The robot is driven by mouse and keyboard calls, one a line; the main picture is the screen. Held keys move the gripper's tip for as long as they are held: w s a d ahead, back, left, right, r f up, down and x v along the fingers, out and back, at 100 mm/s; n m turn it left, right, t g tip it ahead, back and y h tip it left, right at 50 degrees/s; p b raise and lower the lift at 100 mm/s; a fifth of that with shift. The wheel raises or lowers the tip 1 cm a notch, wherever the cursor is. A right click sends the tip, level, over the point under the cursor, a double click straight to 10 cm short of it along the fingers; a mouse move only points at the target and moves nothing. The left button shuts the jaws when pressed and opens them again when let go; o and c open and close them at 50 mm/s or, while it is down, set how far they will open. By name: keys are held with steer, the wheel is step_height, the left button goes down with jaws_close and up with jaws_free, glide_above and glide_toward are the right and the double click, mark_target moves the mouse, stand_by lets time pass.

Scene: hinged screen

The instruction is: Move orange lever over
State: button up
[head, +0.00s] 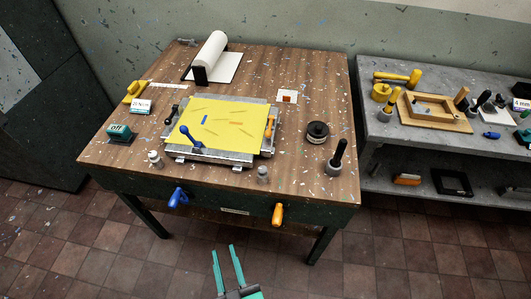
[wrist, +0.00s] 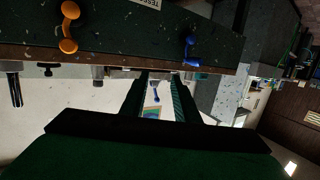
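The orange lever (head: 277,214) is mounted on the front face of the workbench, right of its middle. It points roughly up and down in the head view. In the wrist view, which looks upside down, the orange lever (wrist: 68,27) is at the upper left. My gripper (head: 223,248) is in front of the bench, low in the head view, left of the orange lever and apart from it. Its two teal fingers are spread with nothing between them. In the wrist view my gripper (wrist: 160,78) also shows its fingers apart.
A blue lever (head: 178,198) is on the same front face, further left; it also shows in the wrist view (wrist: 190,50). A small label plate (head: 235,211) is between the levers. The wooden benchtop (head: 310,180) holds a yellow sheet in a frame. Floor in front is clear.

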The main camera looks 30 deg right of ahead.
steer(key=w+d+r+m+h, duration=0.1)
steer(key=w+d+r, duration=0.1)
steer(key=w, duration=0.3)
steer(key=w+d+r+h, duration=0.1)
steer(key=w+d+r, duration=0.15)
steer(key=w, duration=0.25)
steer(key=m+g+h, duration=0.3)
steer(key=m+h, duration=0.2)
steer(key=h, duration=0.1)
glide_toward(268, 136)
steer(key=shift+w+d+f, duration=0.1)
steer(key=shift+w+d, duration=0.35)
steer(key=x, duration=0.8)
steer(key=shift+w, duration=0.1)
steer(key=shift+a, duration=0.15)
steer(key=c, duration=0.5)
